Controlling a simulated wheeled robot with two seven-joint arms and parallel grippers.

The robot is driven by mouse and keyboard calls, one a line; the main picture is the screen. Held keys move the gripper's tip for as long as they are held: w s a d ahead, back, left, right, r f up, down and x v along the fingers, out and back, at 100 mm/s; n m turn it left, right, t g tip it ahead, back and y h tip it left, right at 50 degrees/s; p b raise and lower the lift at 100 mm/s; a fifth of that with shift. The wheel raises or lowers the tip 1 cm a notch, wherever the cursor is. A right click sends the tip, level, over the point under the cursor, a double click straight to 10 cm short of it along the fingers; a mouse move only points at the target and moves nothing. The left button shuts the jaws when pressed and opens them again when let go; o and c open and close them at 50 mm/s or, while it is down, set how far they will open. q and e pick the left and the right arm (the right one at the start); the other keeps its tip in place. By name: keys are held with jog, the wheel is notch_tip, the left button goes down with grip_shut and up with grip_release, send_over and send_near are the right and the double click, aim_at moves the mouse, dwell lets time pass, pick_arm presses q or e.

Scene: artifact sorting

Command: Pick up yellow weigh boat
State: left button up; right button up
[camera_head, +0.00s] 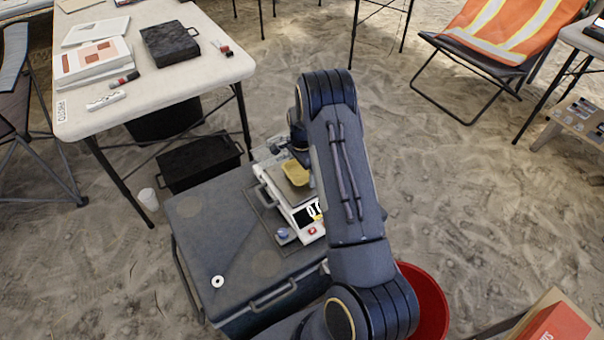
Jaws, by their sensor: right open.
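The yellow weigh boat (295,173) sits on the plate of a white digital scale (308,234), which stands on a grey case (205,235). My right gripper (298,156) is just above and behind the weigh boat in the head view, pointing down. It is open, and its fingers are mostly hidden by my own arm. I cannot tell whether the fingers touch the boat. My right arm also covers the right side of the scale. My left gripper is not in view.
A small blue item (283,233) and a white ring (217,281) lie on the case. A red bucket (432,302) stands right of it. A black crate (200,163) and a white table (205,80) are behind. The case's left part is mostly clear.

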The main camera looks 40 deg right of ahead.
jog(key=shift+f, duration=0.1)
jog(key=c, duration=0.7)
jog(key=shift+c, duration=0.2)
